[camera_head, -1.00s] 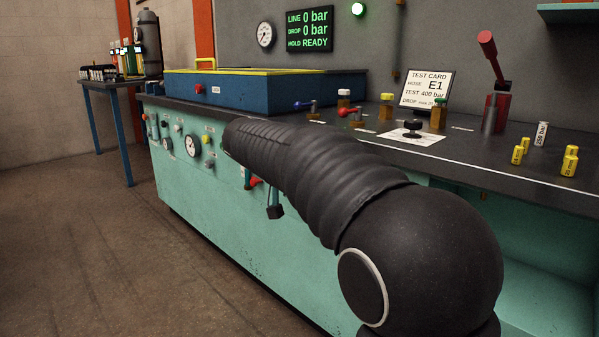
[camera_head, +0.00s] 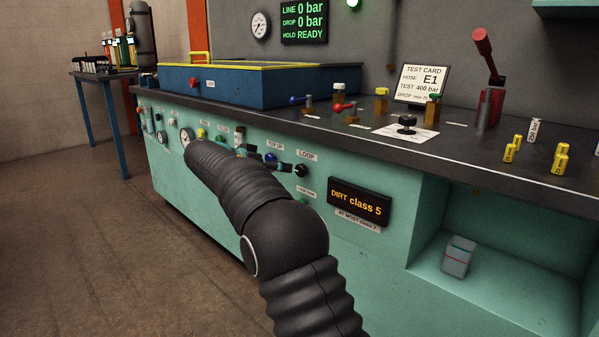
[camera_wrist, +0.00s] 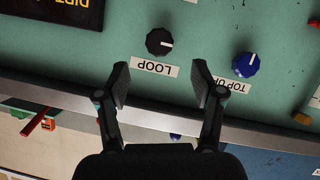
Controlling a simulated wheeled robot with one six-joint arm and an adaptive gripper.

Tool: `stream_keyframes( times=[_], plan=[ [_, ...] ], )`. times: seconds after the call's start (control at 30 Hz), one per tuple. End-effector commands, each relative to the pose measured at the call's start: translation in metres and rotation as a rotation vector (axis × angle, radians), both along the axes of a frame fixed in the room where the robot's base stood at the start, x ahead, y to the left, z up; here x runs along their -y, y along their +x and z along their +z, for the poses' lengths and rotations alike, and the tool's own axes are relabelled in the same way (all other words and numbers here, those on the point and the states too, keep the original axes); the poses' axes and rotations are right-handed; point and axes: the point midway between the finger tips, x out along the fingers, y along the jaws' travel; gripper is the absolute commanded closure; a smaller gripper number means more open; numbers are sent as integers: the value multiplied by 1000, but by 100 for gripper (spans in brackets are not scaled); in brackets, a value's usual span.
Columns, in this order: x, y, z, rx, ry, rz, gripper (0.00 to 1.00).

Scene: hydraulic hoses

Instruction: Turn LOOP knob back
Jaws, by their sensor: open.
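The LOOP knob is a round black knob (camera_head: 302,170) on the green front panel, under its white LOOP label (camera_head: 307,155). In the upside-down wrist view the black LOOP knob (camera_wrist: 160,42) has a pale pointer mark facing picture right, with its label (camera_wrist: 154,68) between it and my gripper. My gripper (camera_wrist: 160,80) is open and empty, its two fingers spread either side of the label, apart from the knob. In the head view my gripper (camera_head: 284,167) shows just left of the knob, partly hidden behind my arm.
A blue TOP UP knob (camera_wrist: 245,64) sits beside the LOOP knob in the wrist view, near one finger. The DIRT class 5 display (camera_head: 359,204) is right of the LOOP knob. The dark bench top (camera_head: 455,150) overhangs above, carrying valves and yellow fittings.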

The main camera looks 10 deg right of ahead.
Motion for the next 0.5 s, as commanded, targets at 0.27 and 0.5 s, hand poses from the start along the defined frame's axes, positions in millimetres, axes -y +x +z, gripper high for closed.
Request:
stream_keyframes(
  times=[0.27, 0.5],
  plan=[
    [42, 23, -19, -2, -1, -2, 33],
    [64, 37, -29, -1, 0, 0, 33]
  ],
)
